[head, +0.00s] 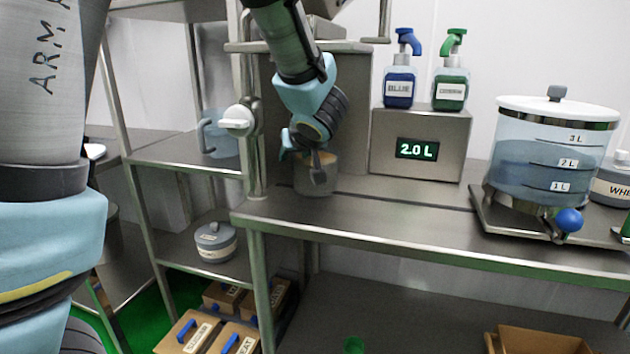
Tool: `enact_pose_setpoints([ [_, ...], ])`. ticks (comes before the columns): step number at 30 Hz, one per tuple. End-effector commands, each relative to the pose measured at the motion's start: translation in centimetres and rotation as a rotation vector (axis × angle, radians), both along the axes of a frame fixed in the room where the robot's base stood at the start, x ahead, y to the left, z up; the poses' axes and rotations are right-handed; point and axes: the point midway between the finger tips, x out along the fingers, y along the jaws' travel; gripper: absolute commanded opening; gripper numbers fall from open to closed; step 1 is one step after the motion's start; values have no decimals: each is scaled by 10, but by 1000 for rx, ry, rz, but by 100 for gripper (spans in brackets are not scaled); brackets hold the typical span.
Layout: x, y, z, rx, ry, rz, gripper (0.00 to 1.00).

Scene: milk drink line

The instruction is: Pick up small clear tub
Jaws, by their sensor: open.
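A small clear tub (329,184) stands on the steel bench at the left, close to the upright post. It is partly hidden behind the gripper fingers, and a tan patch shows near its top. My gripper (309,165) is open and points down at the tub, with one dark fingertip overlapping the tub's front in the picture. I cannot tell whether the fingers touch it or stand around its wall.
A post with a white knob (237,121) stands left of the tub. A large water container (552,150) stands at right. The bench (400,215) is clear between tub and container.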

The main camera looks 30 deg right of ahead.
Motion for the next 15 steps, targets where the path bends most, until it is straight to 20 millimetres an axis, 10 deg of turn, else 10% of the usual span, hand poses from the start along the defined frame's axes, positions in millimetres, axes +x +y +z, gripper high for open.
enact_pose_setpoints([
  [9,10,-2,-7,-1,0,1,51],
  [15,9,-2,-7,0,1,0,28],
])
